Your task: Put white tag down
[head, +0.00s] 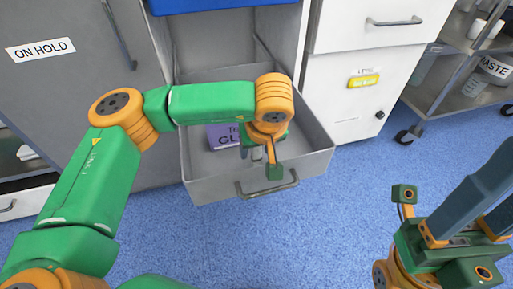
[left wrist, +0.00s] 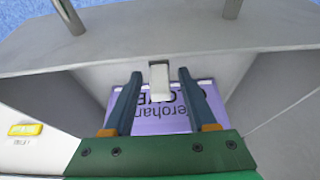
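A small white tag (left wrist: 159,82) shows in the left wrist view between the two fingers of my left gripper (left wrist: 160,74). A gap shows on each side of it, so the fingers are open and do not appear to grip it. Below it in the picture lies a purple box (left wrist: 160,108) with dark lettering, inside the open grey drawer. In the head view my left gripper (head: 253,155) reaches down into the drawer (head: 314,150), and my wrist hides most of the tag. My right gripper (head: 485,200) is open and empty at the lower right.
The drawer's front handle (head: 267,188) faces the open blue floor (head: 330,225). A white "ON HOLD" sign (head: 40,50) is on the grey door at left. A white cabinet (head: 345,110) stands right of the drawer. A metal cart (head: 455,85) with a "WASTE" container stands at far right.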

